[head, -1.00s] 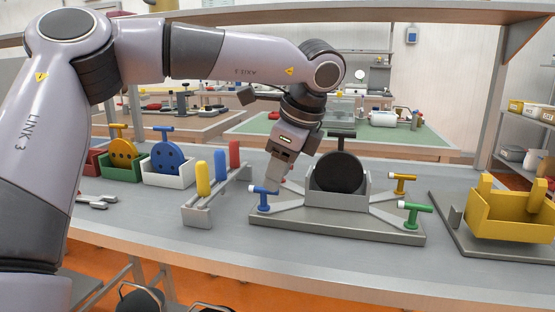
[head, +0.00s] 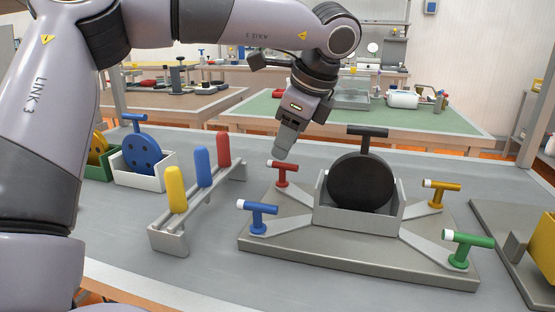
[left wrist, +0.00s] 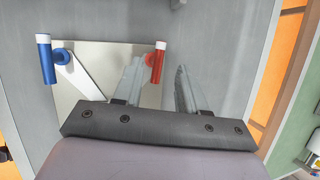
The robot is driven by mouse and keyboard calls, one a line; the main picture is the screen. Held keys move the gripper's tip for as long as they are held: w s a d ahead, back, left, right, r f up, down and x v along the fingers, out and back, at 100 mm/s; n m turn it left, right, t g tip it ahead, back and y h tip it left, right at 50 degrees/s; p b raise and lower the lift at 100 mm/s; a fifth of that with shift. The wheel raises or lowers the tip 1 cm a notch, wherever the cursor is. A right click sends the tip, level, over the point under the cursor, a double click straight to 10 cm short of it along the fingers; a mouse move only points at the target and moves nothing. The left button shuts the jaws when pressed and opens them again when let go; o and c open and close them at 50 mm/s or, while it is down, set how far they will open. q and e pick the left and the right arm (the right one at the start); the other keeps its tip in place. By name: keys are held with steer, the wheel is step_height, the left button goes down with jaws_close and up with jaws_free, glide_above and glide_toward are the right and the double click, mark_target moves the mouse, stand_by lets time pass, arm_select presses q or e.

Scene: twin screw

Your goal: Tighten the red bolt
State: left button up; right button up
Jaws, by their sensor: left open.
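The red bolt (head: 284,173) stands at the back left corner of a grey fixture plate (head: 340,255), its T-shaped handle with a white end on top. My left gripper (head: 284,152) is open, pointing down just above the red bolt in the head view. In the left wrist view, the red bolt (left wrist: 154,66) shows between the two open fingers (left wrist: 158,85), which appear not to touch it. The blue bolt (left wrist: 46,60) is at the left there and at the front left of the plate in the head view. My right gripper is not in view.
A black disc (head: 361,184) stands in a grey holder mid-plate. A yellow bolt (head: 438,194) and a green bolt (head: 461,250) are on its right side. A rack (head: 168,239) with yellow, blue and red handles stands left. A yellow bin (head: 541,254) is at the right edge.

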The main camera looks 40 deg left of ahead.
mark_target(276, 165)
arm_select(q)
steer(key=x, duration=0.7)
steer(key=shift+s, duration=0.1)
jaws_close()
